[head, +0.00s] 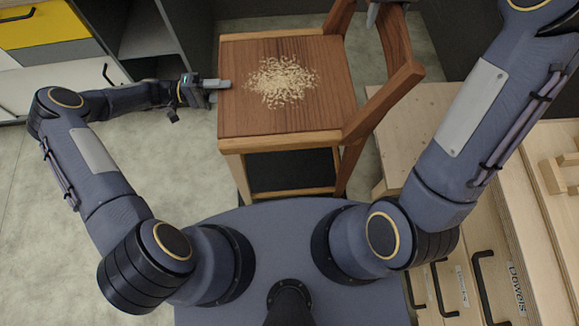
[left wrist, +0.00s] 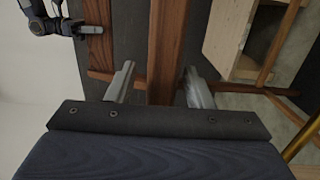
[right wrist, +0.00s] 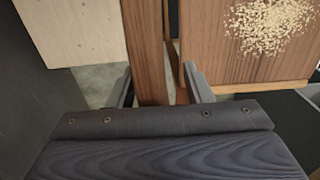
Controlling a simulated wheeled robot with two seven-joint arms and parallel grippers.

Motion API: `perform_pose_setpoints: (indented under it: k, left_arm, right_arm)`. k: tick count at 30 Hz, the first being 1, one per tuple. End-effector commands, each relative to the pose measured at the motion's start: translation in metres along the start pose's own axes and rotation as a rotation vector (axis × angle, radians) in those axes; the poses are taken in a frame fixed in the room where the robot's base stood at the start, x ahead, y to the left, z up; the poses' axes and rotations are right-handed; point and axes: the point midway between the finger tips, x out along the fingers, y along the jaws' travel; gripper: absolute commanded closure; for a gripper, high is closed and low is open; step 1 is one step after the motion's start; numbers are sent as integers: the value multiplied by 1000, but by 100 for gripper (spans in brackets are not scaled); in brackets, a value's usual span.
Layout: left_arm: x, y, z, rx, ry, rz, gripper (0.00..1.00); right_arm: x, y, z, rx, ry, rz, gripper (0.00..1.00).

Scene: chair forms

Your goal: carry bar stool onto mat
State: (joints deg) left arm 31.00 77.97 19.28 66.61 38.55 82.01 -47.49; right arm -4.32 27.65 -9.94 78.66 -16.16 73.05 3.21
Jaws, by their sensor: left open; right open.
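The bar stool (head: 240,115) stands upright in front of me, with a brown seat, pale legs and a wooden backrest at its right. A pile of shavings (head: 282,80) lies on the seat. My left gripper (head: 217,88) is open at the seat's left edge; in the left wrist view a wooden part of the stool (left wrist: 161,60) lies between its fingers. My right gripper (head: 374,12) is open at the backrest, mostly hidden; in the right wrist view a backrest bar (right wrist: 144,55) lies between its fingers. I cannot make out the mat for certain; a dark patch (head: 290,170) shows under the stool.
A pale wooden bench (head: 395,125) stands close to the stool's right. Drawers with black handles, one labelled Dowels (head: 510,290), are at the lower right. A cabinet with a yellow drawer (head: 45,30) is at the upper left. Bare floor (head: 195,165) is open at the left.

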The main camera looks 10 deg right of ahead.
Motion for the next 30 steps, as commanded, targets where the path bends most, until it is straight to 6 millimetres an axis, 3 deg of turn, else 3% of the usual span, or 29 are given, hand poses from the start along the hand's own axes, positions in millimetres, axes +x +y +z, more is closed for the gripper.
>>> perform_pose_setpoints:
  k: [15,23,30]
  left_arm:
    - [-98,-2,0,-1,4,-4,53]
    - [-114,-1,0,-1,2,-3,53]
    - [-114,-1,0,-1,2,-3,53]
  right_arm:
    - [0,0,0,0,-1,0,55]
    - [-6,0,-1,0,2,0,55]
    - [-50,-1,-1,-1,6,-1,55]
